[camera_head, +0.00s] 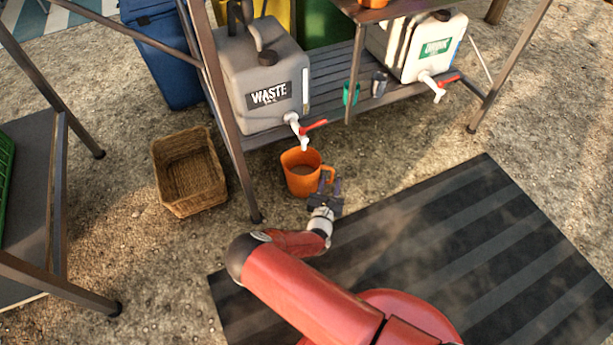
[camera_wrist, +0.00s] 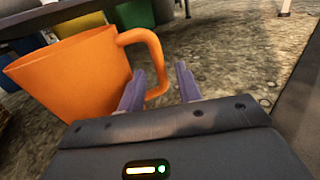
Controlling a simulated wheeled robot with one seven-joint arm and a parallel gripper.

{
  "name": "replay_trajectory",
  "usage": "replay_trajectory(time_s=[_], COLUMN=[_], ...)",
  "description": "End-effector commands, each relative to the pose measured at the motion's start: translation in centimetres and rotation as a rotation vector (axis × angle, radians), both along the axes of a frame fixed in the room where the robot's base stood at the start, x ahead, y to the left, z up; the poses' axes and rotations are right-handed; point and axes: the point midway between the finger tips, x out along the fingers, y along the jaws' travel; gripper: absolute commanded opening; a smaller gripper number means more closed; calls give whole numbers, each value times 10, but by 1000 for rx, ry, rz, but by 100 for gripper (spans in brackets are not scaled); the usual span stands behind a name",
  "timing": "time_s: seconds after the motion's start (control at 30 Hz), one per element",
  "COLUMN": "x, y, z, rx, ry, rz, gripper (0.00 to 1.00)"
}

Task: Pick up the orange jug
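The orange jug (camera_head: 300,172) stands upright on the gravelly ground, below the spout of the waste container, with its handle toward my gripper. In the wrist view the jug (camera_wrist: 70,75) fills the left side, and its handle reaches right toward the fingers. My gripper (camera_head: 329,186) is right beside the handle. In the wrist view its two fingers (camera_wrist: 160,88) are apart, with a gap between them. The left finger overlaps the lower handle in the picture; I cannot tell whether it touches. Nothing is clearly held between the fingers.
A grey waste container (camera_head: 262,85) with a red-levered tap sits on the slatted shelf (camera_head: 330,75) above the jug. A white container (camera_head: 425,48) stands farther right. A wicker basket (camera_head: 188,170) is on the ground at left. A dark striped mat (camera_head: 440,240) lies at right.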

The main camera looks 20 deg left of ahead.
Motion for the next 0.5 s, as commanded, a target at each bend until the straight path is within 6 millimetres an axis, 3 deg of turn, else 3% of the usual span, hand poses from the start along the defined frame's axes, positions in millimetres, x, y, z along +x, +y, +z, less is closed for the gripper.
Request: replay_trajectory(time_s=[0.2, 0.43, 0.5], x=[31, 33, 33], y=[6, 6, 6], z=[-1, 0, 0], rx=[1, 0, 0], ry=[-1, 0, 0], rz=[-2, -2, -2], gripper=[34, 34, 25])
